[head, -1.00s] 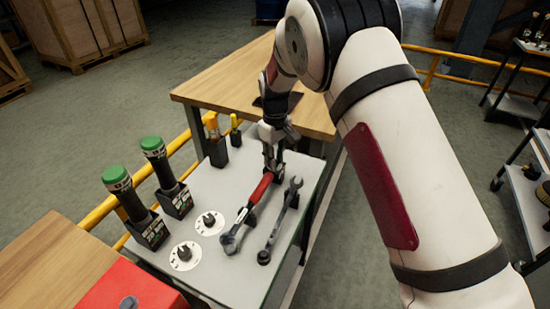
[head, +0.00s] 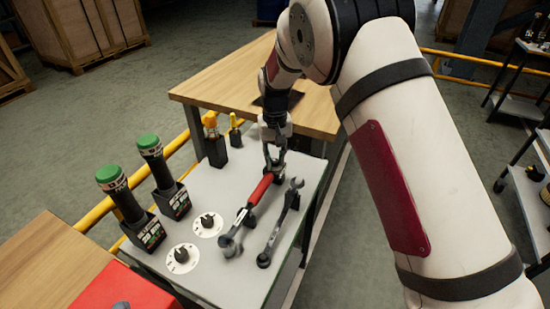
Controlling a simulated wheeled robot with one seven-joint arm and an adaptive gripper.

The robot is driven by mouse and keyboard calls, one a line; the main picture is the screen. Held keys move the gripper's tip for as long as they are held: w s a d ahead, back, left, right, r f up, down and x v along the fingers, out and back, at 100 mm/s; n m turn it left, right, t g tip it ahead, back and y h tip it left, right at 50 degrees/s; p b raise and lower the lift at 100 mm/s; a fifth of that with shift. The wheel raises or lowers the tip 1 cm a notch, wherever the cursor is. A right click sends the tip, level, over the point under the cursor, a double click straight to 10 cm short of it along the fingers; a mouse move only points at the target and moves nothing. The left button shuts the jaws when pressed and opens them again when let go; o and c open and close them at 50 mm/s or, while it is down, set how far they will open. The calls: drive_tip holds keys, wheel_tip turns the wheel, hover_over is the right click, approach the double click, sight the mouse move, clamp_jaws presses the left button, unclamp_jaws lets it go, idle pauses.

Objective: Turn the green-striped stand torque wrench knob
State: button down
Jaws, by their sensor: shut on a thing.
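A torque wrench (head: 260,190) with a red handle and a steel head lies on the grey tabletop, its head toward the front. My gripper (head: 275,173) points down at the far end of its handle, shut on the small dark knob there. The fingers partly hide the knob. A plain dark wrench (head: 280,225) lies beside it on the right, raised on small supports. I cannot make out a green stripe on the torque wrench's stand.
Two green-capped black cylinders (head: 122,193) (head: 158,168) stand in holders at the left. Two white dials with black knobs (head: 208,224) (head: 183,258) are on the grey tabletop (head: 228,282). A red box (head: 120,287) is at the front left. A wooden table (head: 225,85) stands behind.

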sight(275, 161)
idle(0.4)
drive_tip(key=c, duration=1.4)
unclamp_jaws()
drive_tip(key=shift+r, duration=0.15)
wheel_tip(275, 161, up, 12)
drive_tip(key=s+d+r+m+t+p, duration=0.1)
drive_tip(key=s+d+r+m+t, duration=0.1)
drive_tip(key=s+d+r, duration=1.3)
drive_tip(key=s+d+t+p, duration=0.1)
drive_tip(key=s+d, duration=0.4)
drive_tip(key=s, duration=0.6)
drive_tip(key=s+d+m+t, duration=0.1)
drive_tip(key=s+d, duration=0.3)
drive_tip(key=s, duration=0.7)
drive_tip(key=shift+s+d+f+p, duration=0.15)
drive_tip(key=shift+s+d+p, duration=0.2)
drive_tip(key=shift+d, duration=0.05)
